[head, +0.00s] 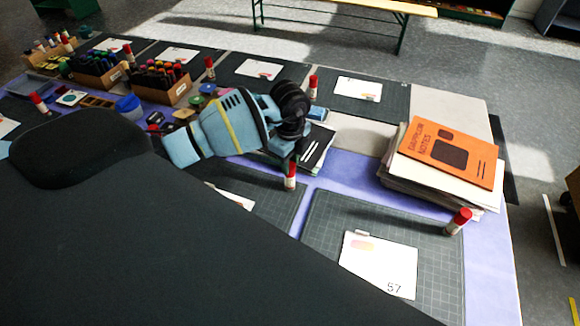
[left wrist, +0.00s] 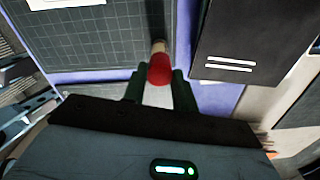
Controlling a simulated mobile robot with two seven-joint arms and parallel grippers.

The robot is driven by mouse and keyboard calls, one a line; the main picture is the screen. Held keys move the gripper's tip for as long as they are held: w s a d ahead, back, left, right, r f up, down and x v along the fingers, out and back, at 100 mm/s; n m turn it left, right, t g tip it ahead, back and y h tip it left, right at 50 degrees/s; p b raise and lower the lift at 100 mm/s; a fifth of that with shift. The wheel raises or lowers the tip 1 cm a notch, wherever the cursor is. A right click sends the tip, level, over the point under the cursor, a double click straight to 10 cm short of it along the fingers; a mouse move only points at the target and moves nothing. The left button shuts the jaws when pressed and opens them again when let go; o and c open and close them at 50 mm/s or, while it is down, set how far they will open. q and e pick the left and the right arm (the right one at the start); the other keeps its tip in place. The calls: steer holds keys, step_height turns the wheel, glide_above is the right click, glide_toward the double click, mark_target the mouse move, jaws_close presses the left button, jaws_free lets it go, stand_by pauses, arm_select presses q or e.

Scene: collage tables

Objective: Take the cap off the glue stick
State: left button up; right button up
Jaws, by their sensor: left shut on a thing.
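A glue stick (head: 290,183) with a red cap stands upright at the edge of a dark cutting mat, near the middle of the head view. My left gripper (head: 293,160) comes down over its top and is shut on the red cap. In the left wrist view the red cap (left wrist: 159,70) shows at the tips of the two dark fingers (left wrist: 158,88), with the pale body (left wrist: 158,46) beyond it. The fingers hide part of the cap. My right gripper is not in view.
A stack of papers with an orange notebook (head: 451,150) lies at the right. Another glue stick (head: 458,221) stands before it, by a mat with a white card (head: 378,264). A black booklet (head: 317,150) lies close beside my left gripper. Boxes of markers (head: 160,84) stand further left.

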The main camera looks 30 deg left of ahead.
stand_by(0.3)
